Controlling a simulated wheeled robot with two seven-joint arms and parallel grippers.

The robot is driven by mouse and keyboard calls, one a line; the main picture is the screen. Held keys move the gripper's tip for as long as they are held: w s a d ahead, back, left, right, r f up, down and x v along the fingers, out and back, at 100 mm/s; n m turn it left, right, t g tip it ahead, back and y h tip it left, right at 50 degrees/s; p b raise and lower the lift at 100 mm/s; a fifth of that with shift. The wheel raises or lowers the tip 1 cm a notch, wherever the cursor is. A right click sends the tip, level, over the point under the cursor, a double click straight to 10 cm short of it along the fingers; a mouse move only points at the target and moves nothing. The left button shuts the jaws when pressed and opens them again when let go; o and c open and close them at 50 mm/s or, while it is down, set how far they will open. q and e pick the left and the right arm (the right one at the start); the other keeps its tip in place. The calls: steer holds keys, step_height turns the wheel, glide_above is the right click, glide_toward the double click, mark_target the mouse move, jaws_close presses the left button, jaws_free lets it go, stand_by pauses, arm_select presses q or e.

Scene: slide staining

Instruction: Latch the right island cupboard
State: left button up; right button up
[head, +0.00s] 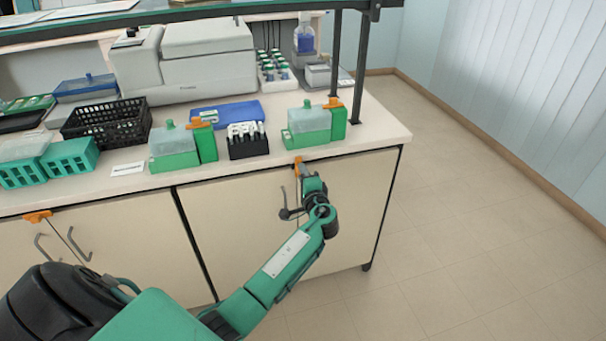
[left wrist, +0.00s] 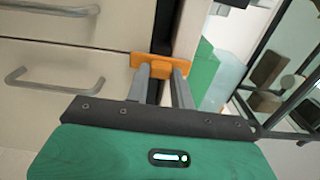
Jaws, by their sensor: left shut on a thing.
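The right island cupboard (head: 240,225) has pale doors and stands at the right end of the island. Its orange latch (head: 297,161) sits at the top edge of the doors, just under the countertop. My left gripper (head: 299,172) is at this latch. In the left wrist view the two grey fingers (left wrist: 163,75) are shut on the orange latch (left wrist: 160,62), one on each side of its tab, over the dark gap between the doors. Two grey bar handles (left wrist: 55,80) show on the doors there. In the head view my wrist hides part of the handles. My right gripper is out of view.
The countertop (head: 378,120) above holds green staining boxes (head: 306,125), a black vial rack (head: 247,143), a black basket (head: 105,122) and a white machine (head: 190,60). Another cupboard with an orange latch (head: 38,216) is at left. The floor (head: 470,220) at right is clear.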

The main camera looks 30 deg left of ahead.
arm_select(q)
steer(key=shift+f, duration=0.1)
stand_by(0.3)
steer(key=o, duration=1)
steer(key=shift+d, duration=0.1)
steer(key=b+v, duration=0.1)
steer(key=v, duration=1.2)
steer(key=shift+s+d+b, duration=0.2)
steer(key=shift+s+b, duration=0.1)
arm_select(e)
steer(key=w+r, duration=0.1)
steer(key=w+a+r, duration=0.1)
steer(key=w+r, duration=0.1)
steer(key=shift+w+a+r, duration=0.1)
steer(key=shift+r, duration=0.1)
